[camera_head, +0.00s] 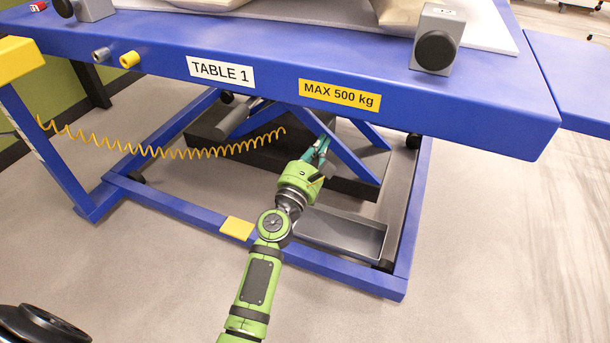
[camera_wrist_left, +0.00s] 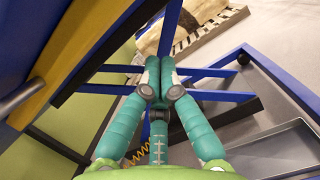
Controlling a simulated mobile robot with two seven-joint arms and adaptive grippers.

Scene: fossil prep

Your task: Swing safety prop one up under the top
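A blue table (camera_head: 300,62), labelled TABLE 1, has slanting blue bars under its top. One slanting blue bar (camera_head: 350,158) runs down to the right beside my left gripper (camera_head: 322,146); no label shows which bar is safety prop one. My left gripper reaches in under the front edge. In the left wrist view its teal fingertips (camera_wrist_left: 159,66) are together, and a blue bar (camera_wrist_left: 170,30) shows beyond them. I cannot tell whether a bar is between the tips or only behind them. My right gripper is not in view.
A coiled yellow hose (camera_head: 150,150) hangs across the left underside. The blue base frame (camera_head: 350,273) crosses the floor, with a yellow pad (camera_head: 238,227) on it and a grey tray (camera_head: 345,236) inside. Open floor lies in front and to the right.

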